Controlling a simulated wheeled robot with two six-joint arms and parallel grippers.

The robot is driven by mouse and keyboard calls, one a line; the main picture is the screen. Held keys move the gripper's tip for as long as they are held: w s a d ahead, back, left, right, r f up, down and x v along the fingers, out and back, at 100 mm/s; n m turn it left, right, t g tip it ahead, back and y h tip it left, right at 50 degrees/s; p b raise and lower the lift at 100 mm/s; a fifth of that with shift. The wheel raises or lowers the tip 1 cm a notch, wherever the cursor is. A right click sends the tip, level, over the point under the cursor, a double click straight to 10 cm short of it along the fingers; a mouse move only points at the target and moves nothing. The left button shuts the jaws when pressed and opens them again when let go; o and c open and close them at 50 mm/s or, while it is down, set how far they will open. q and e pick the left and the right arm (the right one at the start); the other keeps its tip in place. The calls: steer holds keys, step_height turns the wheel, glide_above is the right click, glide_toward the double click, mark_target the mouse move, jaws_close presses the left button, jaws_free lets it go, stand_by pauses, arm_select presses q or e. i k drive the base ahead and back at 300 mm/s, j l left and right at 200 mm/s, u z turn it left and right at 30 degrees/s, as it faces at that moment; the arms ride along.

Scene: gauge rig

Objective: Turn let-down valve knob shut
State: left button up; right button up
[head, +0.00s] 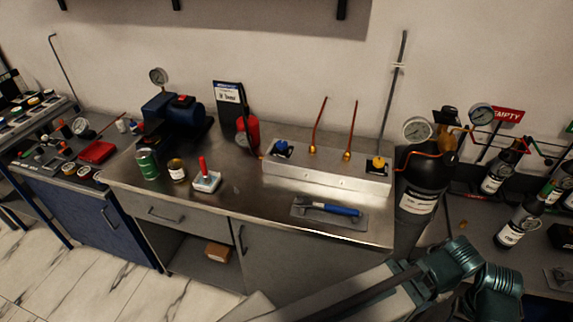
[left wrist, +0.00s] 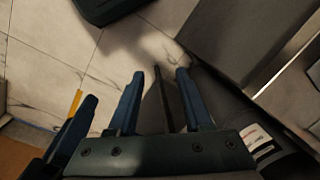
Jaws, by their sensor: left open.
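A grey metal block (head: 328,176) lies along the back right of the steel bench. A blue knob (head: 282,147) sits on its left end and a yellow knob (head: 379,163) on its right end. I cannot tell from any marking which is the let-down valve knob. My left gripper (left wrist: 160,100) shows in the left wrist view, open and empty, with floor beyond its fingers. No gripper fingers show in the head view; only a teal arm part of mine crosses the lower right. My right gripper is not identifiable.
Two copper tubes rise from the block. A blue-handled tool (head: 330,208) lies on a mat before it. A red-lever switch (head: 206,180), a green can (head: 147,164) and a blue pump (head: 175,122) stand left. A dark cylinder (head: 424,178) stands just right of the bench.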

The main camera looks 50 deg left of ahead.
mark_target(378, 162)
steer(key=u, duration=1.35)
